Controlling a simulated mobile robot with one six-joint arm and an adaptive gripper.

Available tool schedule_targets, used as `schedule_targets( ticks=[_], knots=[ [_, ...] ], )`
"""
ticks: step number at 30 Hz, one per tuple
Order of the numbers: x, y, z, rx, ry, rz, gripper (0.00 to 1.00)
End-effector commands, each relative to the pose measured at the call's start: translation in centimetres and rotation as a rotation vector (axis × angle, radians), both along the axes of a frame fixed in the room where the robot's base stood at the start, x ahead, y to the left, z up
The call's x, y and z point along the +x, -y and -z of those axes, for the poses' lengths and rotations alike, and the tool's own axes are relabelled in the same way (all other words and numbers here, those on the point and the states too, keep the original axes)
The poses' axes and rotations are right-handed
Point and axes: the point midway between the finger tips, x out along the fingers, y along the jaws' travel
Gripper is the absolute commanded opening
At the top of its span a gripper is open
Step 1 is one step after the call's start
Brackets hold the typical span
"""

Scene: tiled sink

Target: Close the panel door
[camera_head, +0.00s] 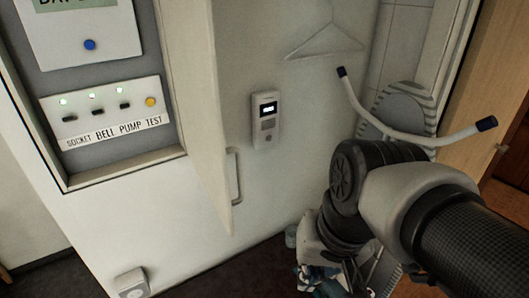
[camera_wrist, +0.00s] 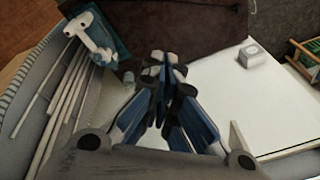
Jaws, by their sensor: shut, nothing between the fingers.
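The panel door (camera_head: 205,110) stands open, swung outward from the right side of the recessed panel (camera_head: 107,115) in the head view. It shows nearly edge-on, with its grey bar handle (camera_head: 236,178) on the right-hand face. My gripper shows low in the head view (camera_head: 312,275), to the right of the door and below the handle, partly hidden by my arm. In the wrist view my gripper (camera_wrist: 163,66) has its blue-and-black fingers together at the tips, with nothing seen between them. It appears apart from the door. I cannot clearly make out the door in the wrist view.
A wall device with a small display (camera_head: 265,119) is right of the door. A wire hanger (camera_head: 326,45) hangs above it. A white box (camera_head: 131,283) sits low on the wall and shows in the wrist view (camera_wrist: 249,53). Pale rods (camera_wrist: 62,105) stand at the left there.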

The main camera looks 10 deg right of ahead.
Motion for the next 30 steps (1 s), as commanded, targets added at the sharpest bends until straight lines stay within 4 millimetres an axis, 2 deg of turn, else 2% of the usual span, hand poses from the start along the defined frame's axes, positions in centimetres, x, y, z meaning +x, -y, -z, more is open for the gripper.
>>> schedule_targets(
  ticks=[1, 8, 15, 22, 27, 30],
  knots=[
    [0.8, -0.1, -1.3, 0.024, -0.033, 0.035, 0.0],
    [5.3, -0.7, -5.1, 0.153, -0.192, 0.218, 0.0],
    [12.7, -0.9, -8.8, 0.339, -0.448, 0.488, 0.0],
    [19.0, -0.2, -9.7, 0.501, -0.701, 0.721, 0.0],
    [21.3, 0.4, -9.2, 0.566, -0.815, 0.814, 0.0],
    [21.9, 0.4, -8.9, 0.582, -0.845, 0.835, 0.0]
  ],
)
